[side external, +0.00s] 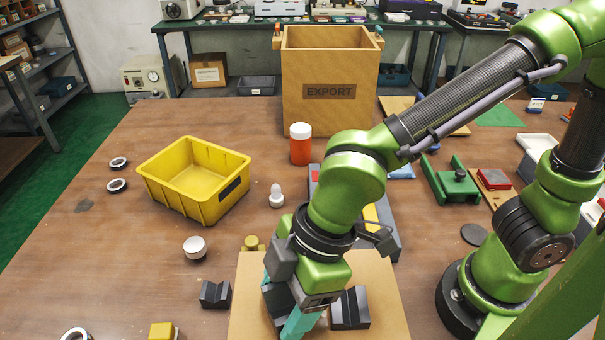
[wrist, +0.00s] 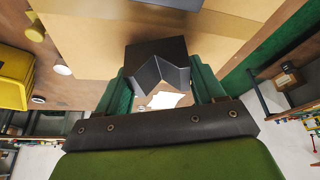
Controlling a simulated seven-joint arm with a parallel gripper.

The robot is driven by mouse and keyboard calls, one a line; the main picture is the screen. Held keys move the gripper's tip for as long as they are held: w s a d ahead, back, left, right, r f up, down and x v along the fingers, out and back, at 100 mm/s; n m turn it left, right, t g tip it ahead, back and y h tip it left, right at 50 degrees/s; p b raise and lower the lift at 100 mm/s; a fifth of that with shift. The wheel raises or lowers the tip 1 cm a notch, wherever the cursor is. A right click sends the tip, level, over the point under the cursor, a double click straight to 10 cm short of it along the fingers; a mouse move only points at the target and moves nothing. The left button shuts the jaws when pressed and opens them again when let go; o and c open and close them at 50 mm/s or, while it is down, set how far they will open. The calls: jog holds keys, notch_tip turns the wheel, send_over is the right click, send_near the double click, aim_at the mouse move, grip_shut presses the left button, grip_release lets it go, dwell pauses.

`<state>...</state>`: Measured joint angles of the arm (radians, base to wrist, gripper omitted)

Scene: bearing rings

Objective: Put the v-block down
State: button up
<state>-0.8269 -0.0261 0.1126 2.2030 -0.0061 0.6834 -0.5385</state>
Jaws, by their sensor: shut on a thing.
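My gripper (side external: 290,315), with teal fingers, is low over the front part of a tan board (side external: 250,285). In the wrist view my gripper (wrist: 163,88) is shut on a dark grey v-block (wrist: 155,58), its V notch facing the camera. In the side view the held block is mostly hidden by my fingers and wrist, so I cannot tell whether it touches the board. A second dark v-block (side external: 350,308) is just right of my gripper on the board. A third v-block (side external: 215,294) sits on the table left of the board.
A yellow bin (side external: 192,205) stands at the left, near a white knob (side external: 195,247). A small brass-coloured piece (side external: 253,243) is at the board's back edge. An orange jar (side external: 300,150) and an EXPORT box (side external: 330,115) stand behind.

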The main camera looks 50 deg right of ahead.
jog(key=shift+f, duration=0.25)
jog(key=shift+f, duration=0.1)
jog(key=o, duration=1.7)
jog(key=shift+f, duration=0.15)
jog(key=shift+c, duration=0.2)
jog(key=shift+r, duration=0.25)
jog(key=v, duration=1.1)
jog(key=w+d+m+t+h, duration=0.1)
jog(key=w+d+m+t, duration=0.1)
jog(key=d+m, duration=0.7)
jog(key=w+d+f+m+t+h, duration=0.1)
jog(key=w+d+m+t, duration=0.2)
jog(key=d+m, duration=0.5)
jog(key=d, duration=0.6)
jog(key=shift+d+m+t, duration=0.3)
jog(key=shift+m, duration=0.1)
